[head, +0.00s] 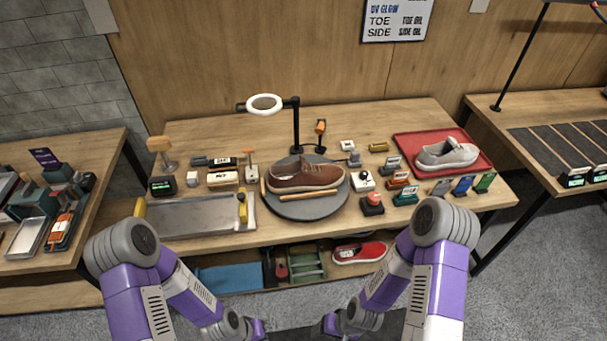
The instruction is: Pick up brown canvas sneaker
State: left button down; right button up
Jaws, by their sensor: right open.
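The brown canvas sneaker (303,178) sits upright on a round grey turntable (318,211) in the middle of the workbench. My right gripper (330,325) is at the bottom edge of the head view, low in front of the bench and well away from the sneaker. It is open, mostly cut off, and holds nothing that I can see.
A ring lamp (264,104) on a black post stands behind the turntable. A metal tray (190,216) lies to the left. Small tools and bottles crowd both sides. A grey sneaker (447,154) lies on a red tray (402,143) at right. A red shoe (360,252) is on the lower shelf.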

aim_at(306, 172)
jog(key=k, duration=0.5)
jog(key=z, duration=1.05)
jog(key=i, duration=1)
jog(key=u, duration=0.4)
